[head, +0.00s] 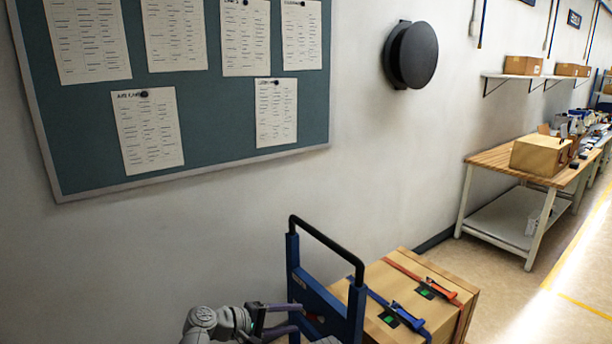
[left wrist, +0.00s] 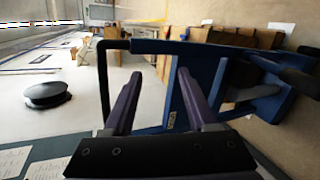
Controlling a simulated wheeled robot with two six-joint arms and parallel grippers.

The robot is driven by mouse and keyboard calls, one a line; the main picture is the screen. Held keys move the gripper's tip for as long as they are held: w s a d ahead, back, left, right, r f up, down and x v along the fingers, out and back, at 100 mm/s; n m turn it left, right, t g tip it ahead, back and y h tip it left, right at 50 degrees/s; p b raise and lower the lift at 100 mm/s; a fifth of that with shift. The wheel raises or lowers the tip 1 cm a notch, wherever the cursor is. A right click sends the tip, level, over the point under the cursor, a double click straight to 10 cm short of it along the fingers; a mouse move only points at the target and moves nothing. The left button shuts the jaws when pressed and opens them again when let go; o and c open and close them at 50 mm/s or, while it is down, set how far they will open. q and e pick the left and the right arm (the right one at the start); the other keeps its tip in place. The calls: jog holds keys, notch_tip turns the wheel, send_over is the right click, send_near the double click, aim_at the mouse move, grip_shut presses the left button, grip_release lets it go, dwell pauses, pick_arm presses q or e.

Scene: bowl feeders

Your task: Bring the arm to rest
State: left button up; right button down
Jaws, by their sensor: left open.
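My left gripper (head: 290,318) shows at the bottom of the head view, beside the upright frame of a blue cart (head: 329,297). In the left wrist view its two purple fingers (left wrist: 155,95) stand apart with nothing between them. The blue cart frame (left wrist: 185,88) with its black handle lies just beyond the fingers in that view. I cannot tell whether the fingers touch the frame. My right gripper is in neither view.
A wooden crate (head: 455,283) with orange and blue straps sits behind the cart frame. A notice board (head: 205,88) and a round black wall fixture (head: 417,55) are on the wall. A workbench (head: 497,158) holding a box (head: 538,155) stands at right, with open floor (head: 520,290) before it.

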pick_arm(q)
jog(key=s+a+f+m+g+y, duration=0.4)
jog(key=s+f+m+y, duration=0.15)
jog(key=f, duration=0.45)
jog(key=s+a+f+m+g+y, duration=0.2)
jog(key=s+a+f+m+y, duration=0.15)
jog(key=s+a+y, duration=0.45)
jog(key=s+d+f+m+b, duration=0.1)
jog(key=d+f+b, duration=0.2)
jog(key=f+b, duration=0.85)
jog(key=s+d+f+m+b, duration=0.15)
jog(key=d+f+b, duration=0.25)
jog(key=f+b, duration=0.75)
jog(key=s+d+f+m+b, duration=0.1)
jog(key=d+f+b, duration=0.2)
jog(key=f+b, duration=0.85)
notch_tip(320, 180, up, 38)
jog(key=p, duration=3.7)
jog(key=shift+s+f+g+p, duration=0.25)
jog(key=shift+g+p, duration=0.1)
jog(key=shift+g, duration=0.05)
